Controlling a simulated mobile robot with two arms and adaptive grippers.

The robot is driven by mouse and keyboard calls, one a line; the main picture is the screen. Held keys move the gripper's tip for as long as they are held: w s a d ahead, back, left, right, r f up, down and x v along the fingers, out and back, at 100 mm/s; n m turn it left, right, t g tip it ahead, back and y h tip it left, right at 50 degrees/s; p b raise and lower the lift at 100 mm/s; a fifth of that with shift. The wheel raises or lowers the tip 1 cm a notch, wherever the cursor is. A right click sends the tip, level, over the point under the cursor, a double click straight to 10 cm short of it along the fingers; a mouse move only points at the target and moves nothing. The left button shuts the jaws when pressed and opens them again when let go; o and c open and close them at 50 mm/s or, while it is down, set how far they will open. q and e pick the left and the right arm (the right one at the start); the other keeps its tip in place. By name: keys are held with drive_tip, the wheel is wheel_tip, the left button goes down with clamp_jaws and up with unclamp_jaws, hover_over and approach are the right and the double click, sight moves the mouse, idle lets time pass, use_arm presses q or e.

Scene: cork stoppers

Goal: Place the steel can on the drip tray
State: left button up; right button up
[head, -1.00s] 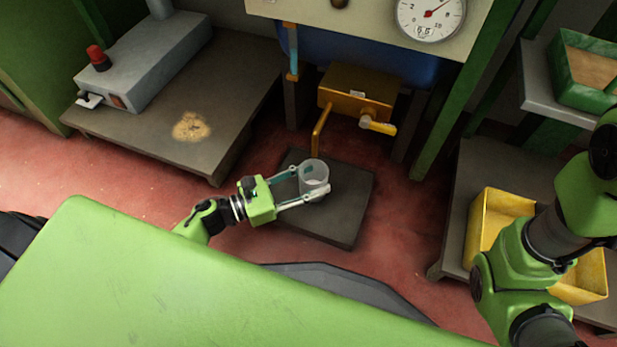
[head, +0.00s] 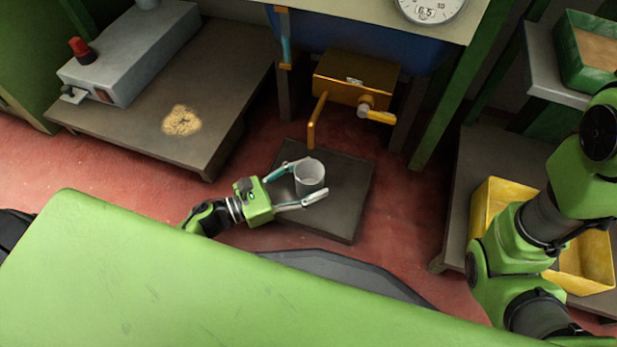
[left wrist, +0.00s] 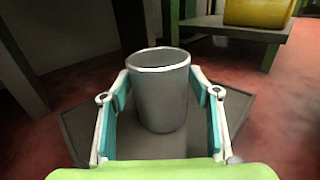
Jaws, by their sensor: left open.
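The steel can (head: 310,178) is a grey, open-topped cylinder. It stands upright on the drip tray (head: 345,208), a dark flat square slab on the red floor. In the left wrist view the can (left wrist: 160,95) is between my left gripper's fingers, with the tray (left wrist: 85,125) beneath it. My left gripper (head: 315,176) is open, one finger on each side of the can; small gaps show beside it in the left wrist view. The can's far side and base are partly hidden. My right arm shows at the right, but its gripper is out of view.
A yellow-brown box with a crank (head: 355,78) hangs just behind the tray. A low grey table (head: 200,90) with a grey device (head: 130,55) is at the left. A yellow bin (head: 490,205) stands on a low shelf at the right.

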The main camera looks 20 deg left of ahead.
use_arm(q)
drive_tip(key=shift+s+a+r, duration=0.2)
drive_tip(key=shift+s+a, duration=0.05)
drive_tip(key=p+v, duration=0.4)
drive_tip(key=v, duration=0.5)
drive_tip(key=shift+s+a+p, duration=0.25)
drive_tip(key=shift+a+p, duration=0.05)
drive_tip(key=shift+p, duration=0.1)
drive_tip(key=shift+v, duration=0.75)
drive_tip(key=shift+f, duration=0.1)
